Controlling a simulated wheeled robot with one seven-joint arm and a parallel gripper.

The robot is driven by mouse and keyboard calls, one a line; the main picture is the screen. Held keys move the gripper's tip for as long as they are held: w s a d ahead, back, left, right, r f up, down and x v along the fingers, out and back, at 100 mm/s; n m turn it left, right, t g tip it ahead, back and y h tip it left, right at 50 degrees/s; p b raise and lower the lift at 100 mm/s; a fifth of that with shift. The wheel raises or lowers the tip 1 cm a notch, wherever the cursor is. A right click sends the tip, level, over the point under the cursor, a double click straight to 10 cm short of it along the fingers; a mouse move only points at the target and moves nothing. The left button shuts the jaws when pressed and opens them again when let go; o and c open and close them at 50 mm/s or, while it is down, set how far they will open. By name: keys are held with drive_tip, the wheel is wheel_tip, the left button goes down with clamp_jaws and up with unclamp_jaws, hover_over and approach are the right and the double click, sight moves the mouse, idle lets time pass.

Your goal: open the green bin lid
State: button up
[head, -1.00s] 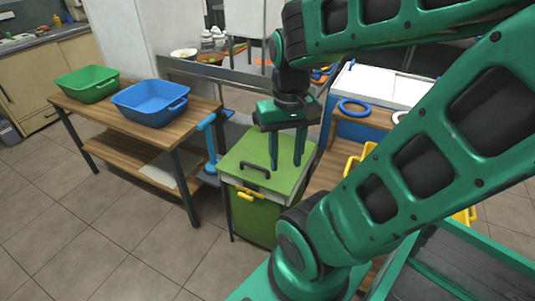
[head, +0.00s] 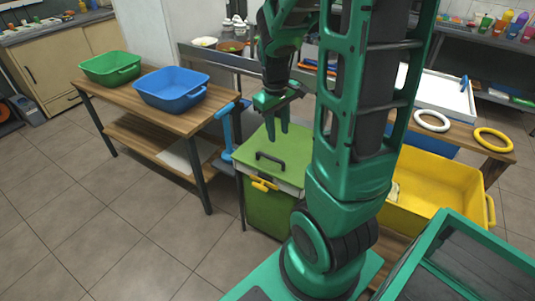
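The green bin (head: 268,208) stands on the floor in the middle of the view. Its flat green lid (head: 292,154) lies shut on top, with a dark handle (head: 270,160) on it. A yellow handle (head: 264,184) sits on the bin's front, below the lid's edge. My gripper (head: 277,130) points down over the back part of the lid, behind the dark handle. Two green fingers show close together, with little space seen between them; nothing is seen held. Whether the fingertips touch the lid cannot be told. My arm hides the bin's right side.
A wooden table (head: 138,102) at left carries a green tub (head: 110,66) and a blue tub (head: 171,86). A blue post-like part (head: 227,140) stands close to the bin's left. A yellow crate (head: 430,180) is at right. Floor in front of the bin is clear.

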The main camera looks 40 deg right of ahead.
sight(269, 156)
drive_tip(key=w+d+f+n, duration=0.3)
drive_tip(key=w+f+n, duration=0.1)
drive_tip(key=w+f, duration=0.55)
drive_tip(key=shift+h, duration=0.4)
drive_tip(key=f, duration=0.3)
drive_tip(key=d+f, duration=0.1)
drive_tip(key=f, duration=0.3)
drive_tip(key=d+f, duration=0.1)
drive_tip(key=f, duration=0.2)
drive_tip(key=shift+w+d+f, duration=0.15)
drive_tip(key=shift+f, duration=0.1)
clamp_jaws()
